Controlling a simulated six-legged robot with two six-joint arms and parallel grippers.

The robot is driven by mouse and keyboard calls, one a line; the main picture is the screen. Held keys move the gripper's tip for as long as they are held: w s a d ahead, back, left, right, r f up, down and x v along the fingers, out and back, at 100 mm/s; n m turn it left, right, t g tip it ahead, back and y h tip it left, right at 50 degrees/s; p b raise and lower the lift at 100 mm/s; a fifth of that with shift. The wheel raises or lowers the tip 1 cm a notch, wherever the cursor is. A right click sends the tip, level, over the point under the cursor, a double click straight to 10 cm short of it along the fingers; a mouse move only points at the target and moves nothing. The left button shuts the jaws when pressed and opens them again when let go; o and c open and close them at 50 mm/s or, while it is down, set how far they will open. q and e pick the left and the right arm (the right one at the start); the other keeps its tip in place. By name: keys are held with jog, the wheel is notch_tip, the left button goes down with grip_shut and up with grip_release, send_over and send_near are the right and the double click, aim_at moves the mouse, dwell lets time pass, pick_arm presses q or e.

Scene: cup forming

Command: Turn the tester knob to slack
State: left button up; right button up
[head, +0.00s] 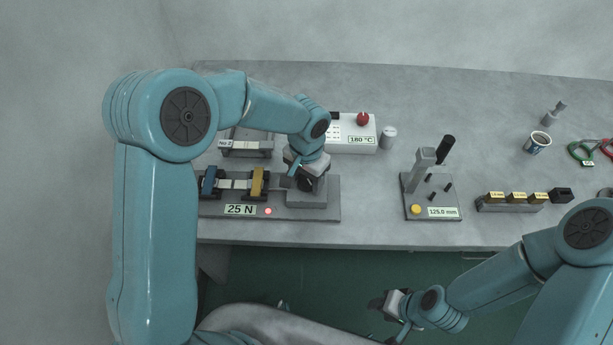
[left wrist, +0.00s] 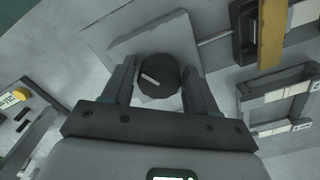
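The tester (head: 325,213) is a grey base at the left of the bench, with a "25 N" display (head: 240,209) and a lit red lamp (head: 268,211). A blue clamp (head: 209,182) and a yellow clamp (head: 258,182) stand on it, with a pale strip between them. My left gripper (head: 305,181) is over the block at the tester's right end and mostly hides the knob. In the left wrist view the black round knob (left wrist: 163,82) with a pale pointer mark lies between the two open fingers (left wrist: 158,76). My right gripper (head: 385,306) hangs in front of the bench; its jaws are unclear.
A white box marked "180 °C" (head: 352,140) with a red knob and a grey cylinder (head: 388,137) stand behind. A "125.0 mm" stand (head: 422,190) with a black lever is to the right. Farther right are a block rack (head: 510,206) and a cup (head: 537,143).

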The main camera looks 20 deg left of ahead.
pick_arm(q)
jog(key=shift+w, duration=0.1)
jog(key=c, duration=0.6)
jog(key=shift+f, duration=0.1)
